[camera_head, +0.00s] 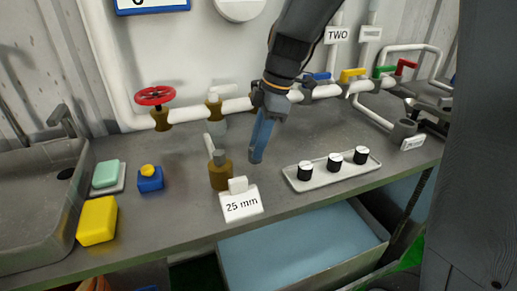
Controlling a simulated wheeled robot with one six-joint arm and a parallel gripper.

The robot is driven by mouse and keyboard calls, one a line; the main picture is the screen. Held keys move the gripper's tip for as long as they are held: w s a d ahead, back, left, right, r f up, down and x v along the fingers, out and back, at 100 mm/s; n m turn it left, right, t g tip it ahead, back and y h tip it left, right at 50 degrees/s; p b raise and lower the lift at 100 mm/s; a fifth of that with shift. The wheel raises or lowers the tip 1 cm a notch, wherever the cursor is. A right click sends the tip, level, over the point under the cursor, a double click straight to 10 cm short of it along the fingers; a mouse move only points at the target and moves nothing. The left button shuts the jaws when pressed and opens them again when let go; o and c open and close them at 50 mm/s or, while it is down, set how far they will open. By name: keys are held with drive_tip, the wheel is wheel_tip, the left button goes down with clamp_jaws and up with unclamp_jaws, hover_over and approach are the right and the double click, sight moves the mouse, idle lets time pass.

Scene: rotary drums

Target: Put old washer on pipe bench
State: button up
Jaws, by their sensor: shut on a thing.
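My gripper (257,155) reaches down from the top with its long blue end close above the grey bench (165,215), just right of a brass fitting (220,172). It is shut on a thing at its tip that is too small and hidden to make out. I cannot pick out the old washer clearly. I cannot tell whether the tip touches the bench.
A "25 mm" card (240,204) stands before the fitting. A tray (330,182) with several black-and-white pieces lies right. A red valve wheel (155,95) and pipes run behind. A sink (35,205), yellow sponge (97,220) and blue block (150,181) are left.

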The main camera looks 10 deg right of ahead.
drive_tip(key=shift+f, duration=1.1)
drive_tip(key=shift+f, duration=0.15)
drive_tip(key=o, duration=1)
drive_tip(key=b+v, duration=0.1)
drive_tip(key=v, duration=1.1)
drive_tip(key=shift+s, duration=0.1)
